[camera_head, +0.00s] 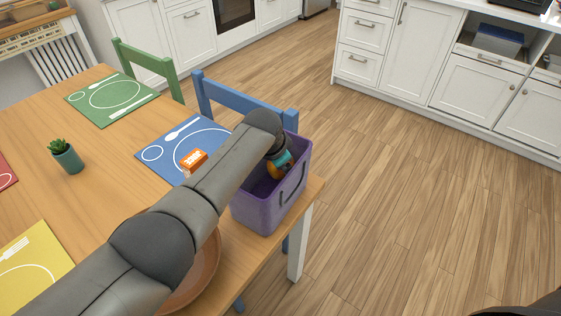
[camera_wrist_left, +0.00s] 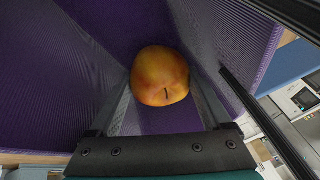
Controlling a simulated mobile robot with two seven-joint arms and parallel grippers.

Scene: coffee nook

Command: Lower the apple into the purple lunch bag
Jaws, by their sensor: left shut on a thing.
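The purple lunch bag (camera_head: 258,213) stands open at the table's near right corner, with a dark handle on its side. My left gripper (camera_head: 277,171) reaches down into its mouth and is shut on the apple. The apple (camera_wrist_left: 160,72) is yellow-orange with a dark stem, and sits between the fingers in the left wrist view. Purple walls of the bag (camera_wrist_left: 55,75) surround it there. In the head view the apple is mostly hidden by the gripper and bag. I cannot tell whether it touches the bag's bottom. My right gripper is not in view.
A small orange box (camera_head: 194,161) lies on the blue placemat (camera_head: 160,150) left of the bag. A brown bowl (camera_head: 207,262) is partly hidden under my left arm. A potted plant (camera_head: 68,158) stands further left. A blue chair (camera_head: 240,95) is behind the bag.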

